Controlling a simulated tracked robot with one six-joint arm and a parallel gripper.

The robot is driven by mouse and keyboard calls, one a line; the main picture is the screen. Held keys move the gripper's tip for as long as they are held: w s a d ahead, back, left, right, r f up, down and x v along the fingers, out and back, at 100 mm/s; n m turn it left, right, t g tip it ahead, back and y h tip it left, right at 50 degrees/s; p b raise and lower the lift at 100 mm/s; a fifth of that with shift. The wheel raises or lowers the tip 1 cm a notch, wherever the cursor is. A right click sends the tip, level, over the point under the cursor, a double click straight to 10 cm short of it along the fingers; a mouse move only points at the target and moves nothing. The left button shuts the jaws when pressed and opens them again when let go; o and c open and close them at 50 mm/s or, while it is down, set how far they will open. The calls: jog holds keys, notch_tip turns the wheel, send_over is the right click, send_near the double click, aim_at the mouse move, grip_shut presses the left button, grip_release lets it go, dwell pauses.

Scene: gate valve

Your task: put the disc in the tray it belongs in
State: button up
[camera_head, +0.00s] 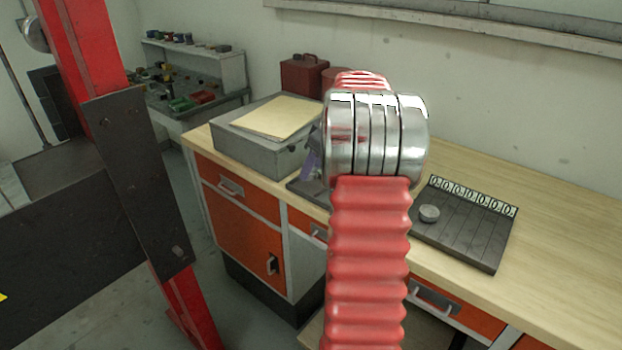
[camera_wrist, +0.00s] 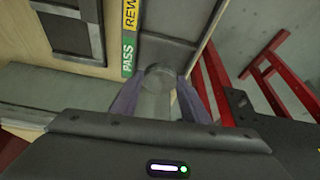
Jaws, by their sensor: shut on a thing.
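My gripper (camera_wrist: 160,98) has its purple fingers closed on a round grey disc (camera_wrist: 158,72) in the wrist view. The disc shows in front of a dark tray (camera_wrist: 184,52), near a green label reading PASS (camera_wrist: 128,57). A yellow label starting REW (camera_wrist: 130,14) is beside the tray's farther part. I cannot tell whether the disc touches the tray. In the head view my arm hides most of that tray and the disc. One purple finger (camera_head: 311,163) shows just left of the arm.
A slotted dark rack (camera_head: 465,235) with a numbered strip and a small grey round piece (camera_head: 429,213) lies right of my arm on the wooden bench (camera_head: 560,250). A grey box (camera_head: 250,150) with papers stands left. A red post (camera_head: 85,50) rises at far left.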

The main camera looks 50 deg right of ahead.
aim_at(315, 172)
jog(key=shift+f, duration=0.1)
jog(key=shift+f, duration=1.75)
jog(key=o, duration=1.2)
jog(key=shift+f, duration=0.1)
jog(key=v, duration=1.2)
